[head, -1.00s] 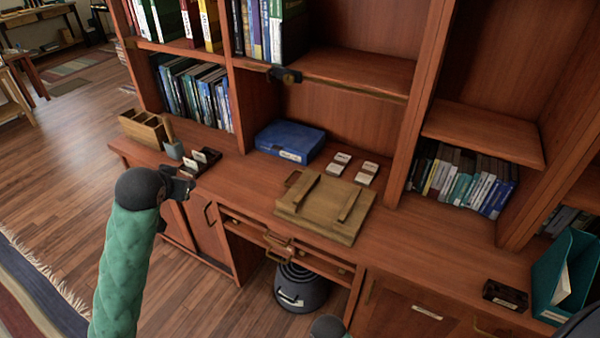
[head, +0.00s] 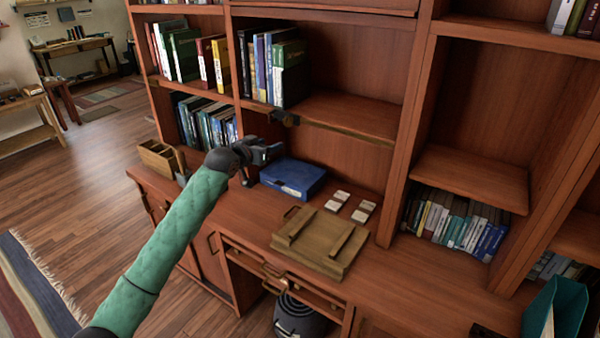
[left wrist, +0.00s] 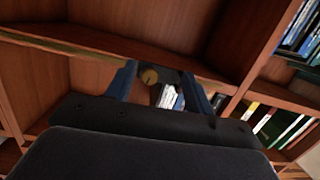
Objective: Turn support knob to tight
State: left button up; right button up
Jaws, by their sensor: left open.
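In the left wrist view the round knob (left wrist: 150,76) shows between my two fingers, farther off. My left gripper (head: 268,156) is open and empty, below and to the left of the knob in the head view, apart from it. The gripper's fingers (left wrist: 164,85) point towards the shelf edge. Whether the knob is tight cannot be told. My right gripper is not in view.
The shelf (head: 345,112) has books at its left end. Below it, a blue box (head: 293,178), white cards (head: 363,211) and a wooden board (head: 320,240) lie on the desk top. A wooden organizer (head: 158,156) stands at left. Space around the knob's front is clear.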

aim_at(287, 124)
pick_arm(q)
jog(key=shift+n+t+h, duration=0.3)
jog(key=shift+t+h, duration=0.4)
jog(key=w+d+r+p, duration=0.1)
jog(key=w, duration=0.1)
jog(key=w+d+r+p, duration=0.1)
jog(key=w+d, duration=0.1)
jog(key=w+d+r+p, duration=0.1)
jog(key=w, duration=0.1)
jog(key=shift+d+r+p, duration=0.15)
jog(key=shift+d+p, duration=0.15)
jog(key=shift+d, duration=0.05)
jog(key=shift+w+d, duration=0.2)
jog(key=shift+w, duration=0.05)
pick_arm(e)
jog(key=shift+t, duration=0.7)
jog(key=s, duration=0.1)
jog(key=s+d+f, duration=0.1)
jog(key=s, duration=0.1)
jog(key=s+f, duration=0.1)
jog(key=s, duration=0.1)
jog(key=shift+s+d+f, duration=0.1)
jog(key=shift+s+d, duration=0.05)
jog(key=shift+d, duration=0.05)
pick_arm(q)
jog(key=c, duration=1)
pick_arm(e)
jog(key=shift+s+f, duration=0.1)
